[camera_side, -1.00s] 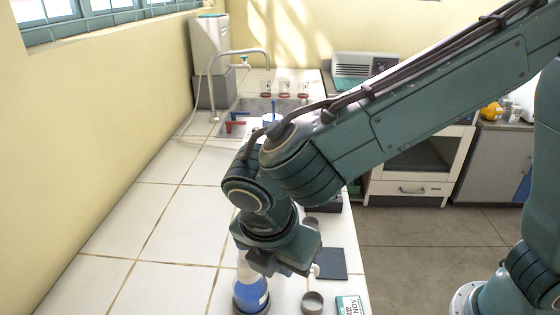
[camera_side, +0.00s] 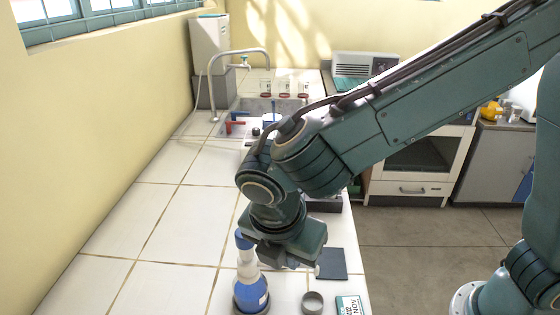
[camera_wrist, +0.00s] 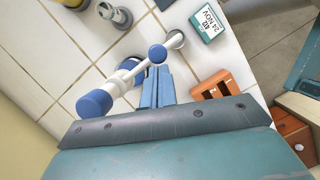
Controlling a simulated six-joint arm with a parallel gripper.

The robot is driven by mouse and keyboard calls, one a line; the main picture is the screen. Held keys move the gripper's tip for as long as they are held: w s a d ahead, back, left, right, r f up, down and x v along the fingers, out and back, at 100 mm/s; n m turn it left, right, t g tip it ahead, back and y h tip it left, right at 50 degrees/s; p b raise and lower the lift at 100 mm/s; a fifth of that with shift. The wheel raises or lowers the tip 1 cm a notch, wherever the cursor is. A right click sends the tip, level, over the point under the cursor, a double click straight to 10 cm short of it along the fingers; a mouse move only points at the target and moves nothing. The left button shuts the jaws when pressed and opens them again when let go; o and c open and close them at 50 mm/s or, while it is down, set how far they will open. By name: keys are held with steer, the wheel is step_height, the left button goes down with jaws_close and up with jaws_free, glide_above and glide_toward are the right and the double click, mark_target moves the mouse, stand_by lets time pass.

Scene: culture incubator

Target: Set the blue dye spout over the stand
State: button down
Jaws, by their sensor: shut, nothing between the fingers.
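The dye bottle (camera_side: 250,292) is clear with blue liquid, a white neck and a blue cap (camera_side: 243,240), and stands upright at the front of the counter. In the wrist view its blue cap (camera_wrist: 95,103) is at the left. A white spout (camera_wrist: 174,42) with a blue knob (camera_wrist: 157,53) reaches right from the bottle. Its white tip (camera_side: 317,270) shows in the side view, above the small round grey stand (camera_side: 312,302); exact alignment is unclear. My gripper (camera_wrist: 157,72) is shut and empty, close beside the knob. I cannot tell if it touches.
A teal date block (camera_side: 349,305) stands right of the stand, near the counter edge. A dark pad (camera_side: 331,263) lies behind it. The counter left of the bottle is clear.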

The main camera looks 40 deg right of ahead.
steer(key=shift+w+d, duration=0.1)
steer(key=shift+d, duration=0.1)
steer(key=shift+w+d+n+t, duration=0.2)
steer(key=shift+w+d+n, duration=0.15)
steer(key=shift+n, duration=0.5)
steer(key=shift+w+d+n+t, duration=0.2)
steer(key=shift+d+n, duration=0.25)
steer(key=shift+n, duration=0.4)
steer(key=w+d+n+t+y, duration=0.1)
steer(key=w+d+n, duration=0.1)
steer(key=w+n, duration=0.3)
steer(key=shift+w+d+y, duration=0.15)
steer(key=shift+w+y, duration=0.2)
steer(key=shift+y, duration=0.05)
steer(key=shift+w, duration=0.1)
